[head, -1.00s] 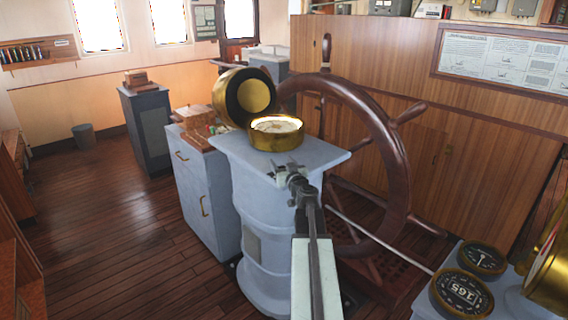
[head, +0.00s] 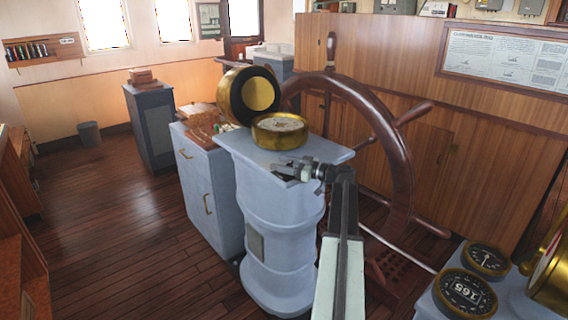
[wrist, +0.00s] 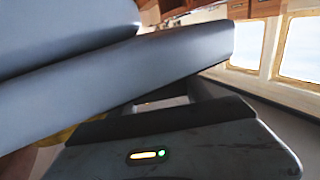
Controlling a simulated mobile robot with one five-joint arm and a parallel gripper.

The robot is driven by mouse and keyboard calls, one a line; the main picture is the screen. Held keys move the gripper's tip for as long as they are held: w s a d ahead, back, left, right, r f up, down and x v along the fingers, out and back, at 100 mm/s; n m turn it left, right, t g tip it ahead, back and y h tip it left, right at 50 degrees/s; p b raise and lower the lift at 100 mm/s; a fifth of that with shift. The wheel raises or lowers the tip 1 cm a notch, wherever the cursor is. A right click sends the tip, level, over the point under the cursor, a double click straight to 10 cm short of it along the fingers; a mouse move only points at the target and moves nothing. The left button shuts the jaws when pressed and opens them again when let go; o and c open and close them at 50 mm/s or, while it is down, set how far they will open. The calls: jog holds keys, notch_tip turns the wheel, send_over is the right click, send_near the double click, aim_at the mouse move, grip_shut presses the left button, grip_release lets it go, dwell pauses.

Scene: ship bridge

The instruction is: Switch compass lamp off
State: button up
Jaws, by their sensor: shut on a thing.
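The brass compass (head: 280,132) sits on top of the pale blue pedestal (head: 315,150). Its dial is dull, with no glow. Its round brass hood (head: 247,95) is tipped open behind it, to the left. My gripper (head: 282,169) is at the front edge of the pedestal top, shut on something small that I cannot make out. In the wrist view the gripper body (wrist: 215,150), with a small lit indicator, is close against a smooth blue-grey surface (wrist: 190,55). The fingertips and any switch are hidden there.
The large wooden steering wheel (head: 395,165) stands just right of the pedestal. A blue-grey cabinet (head: 208,190) adjoins it on the left. Brass gauges (head: 465,292) are at the lower right. The wooden floor (head: 110,220) at left is clear.

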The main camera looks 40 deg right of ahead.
aim_at(290, 165)
jog(key=shift+n+g+y, duration=0.3)
jog(key=shift+n+y, duration=0.2)
jog(key=shift+y, duration=0.2)
jog(key=shift+s+a, duration=0.1)
jog(key=o, duration=1.4)
jog(key=shift+c, duration=0.2)
jog(key=v, duration=0.8)
